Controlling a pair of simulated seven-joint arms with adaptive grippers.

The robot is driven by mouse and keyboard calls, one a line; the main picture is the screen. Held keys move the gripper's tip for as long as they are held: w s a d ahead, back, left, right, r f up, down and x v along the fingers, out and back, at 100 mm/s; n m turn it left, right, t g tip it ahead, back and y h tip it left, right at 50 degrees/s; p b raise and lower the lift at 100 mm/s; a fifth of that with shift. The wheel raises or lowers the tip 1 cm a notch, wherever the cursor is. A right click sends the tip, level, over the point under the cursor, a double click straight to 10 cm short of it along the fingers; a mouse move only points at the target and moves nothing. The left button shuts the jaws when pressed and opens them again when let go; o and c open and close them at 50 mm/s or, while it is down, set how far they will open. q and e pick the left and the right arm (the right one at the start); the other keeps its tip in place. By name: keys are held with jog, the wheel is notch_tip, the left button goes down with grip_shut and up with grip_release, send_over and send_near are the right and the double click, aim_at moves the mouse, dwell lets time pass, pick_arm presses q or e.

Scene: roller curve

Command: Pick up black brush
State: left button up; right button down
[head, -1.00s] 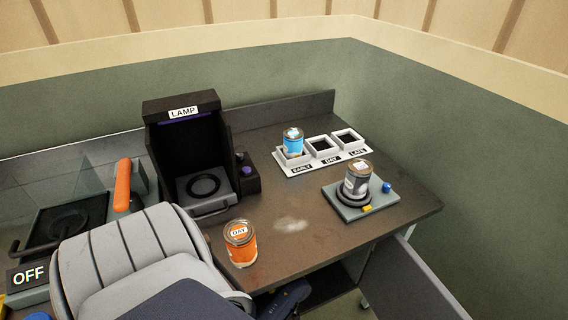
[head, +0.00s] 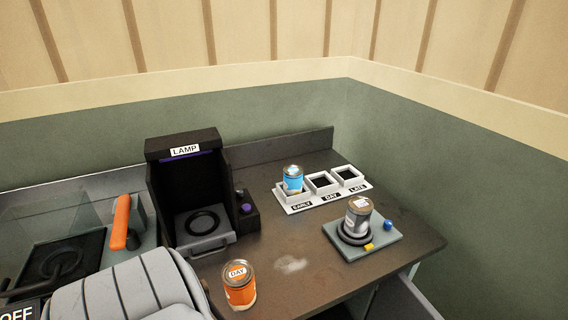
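I cannot make out a black brush in the head view. Neither of my grippers shows in it. A blue-labelled can (head: 293,179) stands in the EARLY slot of the white three-slot rack (head: 300,206); the DAY and LATE slots look empty. A grey-labelled can (head: 358,216) stands on a grey-green plate (head: 386,243), at a black ring. An orange can (head: 239,285) marked DAY stands at the table's front edge.
A black LAMP box (head: 185,151) with an open front stands at the back left of the brown table (head: 272,232). An orange handle (head: 121,222) and a glass panel are left of it. A grey ribbed shape (head: 125,290) covers the lower left. A pale smudge marks the middle.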

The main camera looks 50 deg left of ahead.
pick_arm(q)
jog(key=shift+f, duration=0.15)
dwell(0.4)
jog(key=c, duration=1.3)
